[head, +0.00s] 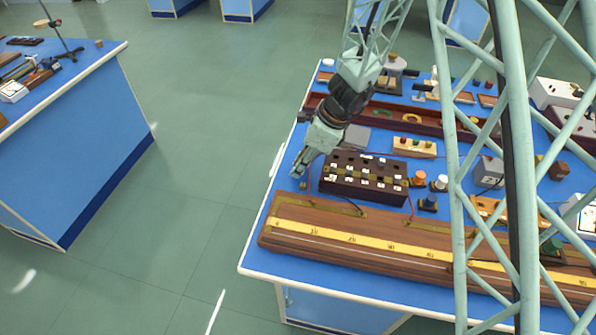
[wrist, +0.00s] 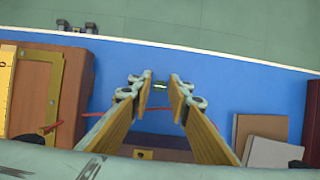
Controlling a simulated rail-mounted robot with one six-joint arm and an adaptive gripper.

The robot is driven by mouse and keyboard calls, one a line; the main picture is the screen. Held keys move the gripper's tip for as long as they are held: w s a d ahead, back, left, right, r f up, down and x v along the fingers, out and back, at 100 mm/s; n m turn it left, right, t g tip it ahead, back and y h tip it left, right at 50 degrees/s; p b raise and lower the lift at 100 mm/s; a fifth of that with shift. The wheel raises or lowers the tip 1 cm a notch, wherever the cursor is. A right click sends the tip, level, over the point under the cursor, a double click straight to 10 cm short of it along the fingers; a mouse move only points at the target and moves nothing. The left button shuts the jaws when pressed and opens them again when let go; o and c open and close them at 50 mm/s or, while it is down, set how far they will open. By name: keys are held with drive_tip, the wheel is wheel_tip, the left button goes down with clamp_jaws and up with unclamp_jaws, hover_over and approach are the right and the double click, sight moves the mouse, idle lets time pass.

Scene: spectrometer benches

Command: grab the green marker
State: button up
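My gripper (wrist: 160,92) shows in the wrist view with its two fingers apart, nothing held between them. In the head view my gripper (head: 298,172) hangs low over the left edge of the bench, left of a dark brown box. A tiny brownish-green thing (head: 303,185) sits on the bench just below the fingertips there; I cannot tell surely that it is the marker.
The dark brown box with white labels (head: 365,177) stands close right of my gripper. A long wooden board with a yellow scale (head: 400,247) lies in front. A red wire (wrist: 125,94) runs near the fingers. The bench's white edge (wrist: 200,50) is close by.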

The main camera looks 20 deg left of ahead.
drive_tip(key=c, duration=0.5)
drive_tip(key=shift+o, duration=0.2)
wheel_tip(320, 180, up, 10)
drive_tip(key=p, duration=0.3)
idle(0.4)
